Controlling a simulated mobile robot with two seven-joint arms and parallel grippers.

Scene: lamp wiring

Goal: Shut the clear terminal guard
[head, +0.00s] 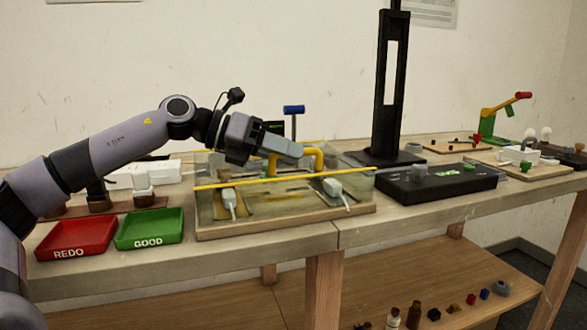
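The clear terminal guard (285,207) is a see-through box with yellow edging on a wooden base, at the middle of the table. Its front yellow edge runs slanting across the front. A yellow handle (318,158) stands at its top. White plugs with cords show at its front left and front right. My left gripper (299,150) is at the handle, reaching in from the left. Its fingers overlap the handle, and I cannot tell whether they are closed on it. Whether the guard sits fully down is not clear. My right gripper is not in view.
A red REDO tray (75,253) and a green GOOD tray (149,244) lie left of the guard. A black box (437,187) and a tall black stand (377,157) are to its right. A blue-topped post (294,109) rises behind it.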

